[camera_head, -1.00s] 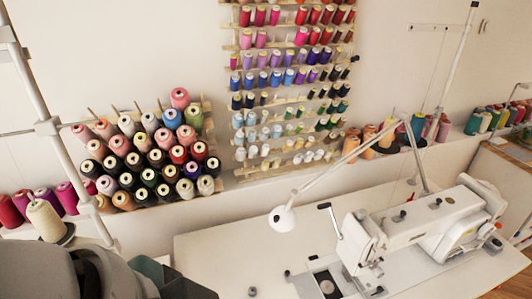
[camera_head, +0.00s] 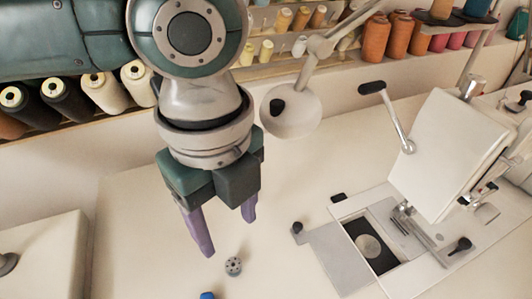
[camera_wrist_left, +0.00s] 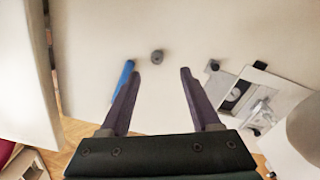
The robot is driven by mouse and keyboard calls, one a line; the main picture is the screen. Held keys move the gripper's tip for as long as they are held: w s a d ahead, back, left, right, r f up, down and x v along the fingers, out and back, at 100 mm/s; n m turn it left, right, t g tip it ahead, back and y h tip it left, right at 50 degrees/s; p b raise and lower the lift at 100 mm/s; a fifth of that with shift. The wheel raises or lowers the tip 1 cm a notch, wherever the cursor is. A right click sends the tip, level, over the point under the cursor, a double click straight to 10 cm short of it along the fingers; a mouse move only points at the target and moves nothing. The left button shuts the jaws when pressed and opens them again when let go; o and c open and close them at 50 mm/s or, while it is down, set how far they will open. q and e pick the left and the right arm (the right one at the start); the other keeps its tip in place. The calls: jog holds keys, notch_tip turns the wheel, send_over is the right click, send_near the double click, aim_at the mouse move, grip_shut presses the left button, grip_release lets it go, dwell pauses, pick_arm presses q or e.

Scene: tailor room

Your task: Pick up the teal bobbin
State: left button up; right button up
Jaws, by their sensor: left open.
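A small grey-blue bobbin (camera_head: 233,266) with holes in its face lies on the white sewing table (camera_head: 130,222); its colour looks more grey than clear teal. My left gripper (camera_head: 227,236) points down over the table with its two purple fingers apart and nothing between them. The bobbin is just below and in front of the fingertips in the head view. In the left wrist view the bobbin (camera_wrist_left: 157,56) lies beyond the open fingertips (camera_wrist_left: 158,74), roughly centred between them. My right gripper is not in view.
A blue stick-like thing (camera_wrist_left: 122,78) lies left of the bobbin, close to one finger. The sewing machine (camera_head: 455,155) stands to the right, with a small dark knob (camera_head: 297,228) near its plate. A lamp head (camera_head: 291,110) hangs behind my gripper.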

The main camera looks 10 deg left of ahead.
aim_at(232, 260)
pick_arm(q)
jog(key=f, duration=0.2)
jog(key=shift+s+d+f, duration=0.1)
jog(key=shift+s+f, duration=0.1)
jog(key=shift+f, duration=0.15)
notch_tip(232, 260, down, 6)
jog(key=shift+s+r+b, duration=0.15)
jog(key=shift+b, duration=0.8)
jog(key=shift+c, duration=0.3)
grip_shut()
